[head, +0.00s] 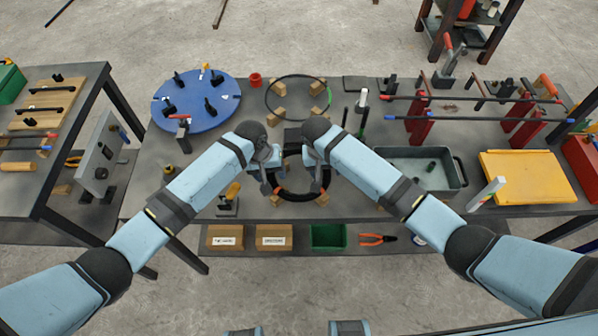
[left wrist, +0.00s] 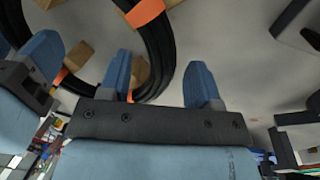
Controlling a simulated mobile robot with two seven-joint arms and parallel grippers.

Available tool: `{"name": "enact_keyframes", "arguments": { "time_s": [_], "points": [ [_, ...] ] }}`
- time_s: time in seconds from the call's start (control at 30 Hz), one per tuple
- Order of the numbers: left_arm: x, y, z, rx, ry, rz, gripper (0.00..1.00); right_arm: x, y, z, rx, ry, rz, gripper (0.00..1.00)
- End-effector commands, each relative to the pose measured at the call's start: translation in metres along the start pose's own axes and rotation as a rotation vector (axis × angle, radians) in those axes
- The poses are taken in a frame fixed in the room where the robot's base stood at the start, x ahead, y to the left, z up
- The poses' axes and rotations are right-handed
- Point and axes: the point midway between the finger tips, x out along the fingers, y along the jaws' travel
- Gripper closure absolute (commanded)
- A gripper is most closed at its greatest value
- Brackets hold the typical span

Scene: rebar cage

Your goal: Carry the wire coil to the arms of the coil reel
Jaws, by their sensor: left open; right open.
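The wire coil (head: 298,195), a black ring with orange bands, lies on small wooden blocks near the front edge of the middle table. It also shows in the left wrist view (left wrist: 162,48), running past one blue finger. My left gripper (head: 269,180) is open at the coil's left side, and my right gripper (head: 318,180) is open at its right side. In the left wrist view my left gripper's fingers (left wrist: 160,82) stand apart; whether they touch the coil is unclear. A blue disc with several black upright posts (head: 228,90), possibly the coil reel, stands at the back left.
A thin ring on blocks (head: 298,77) lies behind the coil. A grey tray (head: 415,154) and a yellow plate (head: 522,178) are at right. A red cup (head: 255,80) stands beside the disc. Boxes (head: 226,237) and a green bin (head: 328,236) sit on the lower shelf.

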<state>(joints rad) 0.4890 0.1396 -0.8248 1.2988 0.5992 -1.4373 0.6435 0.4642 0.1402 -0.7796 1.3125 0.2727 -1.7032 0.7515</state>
Motion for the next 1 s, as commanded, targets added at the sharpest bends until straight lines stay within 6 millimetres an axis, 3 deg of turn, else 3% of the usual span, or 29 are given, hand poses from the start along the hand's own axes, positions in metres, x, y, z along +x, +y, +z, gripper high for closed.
{"name": "enact_keyframes", "arguments": {
  "time_s": [0.17, 0.4, 1.0],
  "points": [
    [-0.0001, 0.0001, 0.0001, 0.0, 0.0, 0.0, 0.45, 0.0, 0.0001, 0.0, 0.0, 0.0, 0.0, 0.45],
    [-0.0003, -0.0002, 0.0001, 0.0, 0.0, 0.0, 1.0, -0.0002, 0.0003, -0.0002, 0.0, 0.0, 0.0, 1.0],
    [-0.0088, 0.0015, 0.0, 0.002, 0.0, 0.0, 1.0, -0.0091, 0.0029, -0.0017, 0.003, 0.003, 0.001, 1.0]
  ]
}}
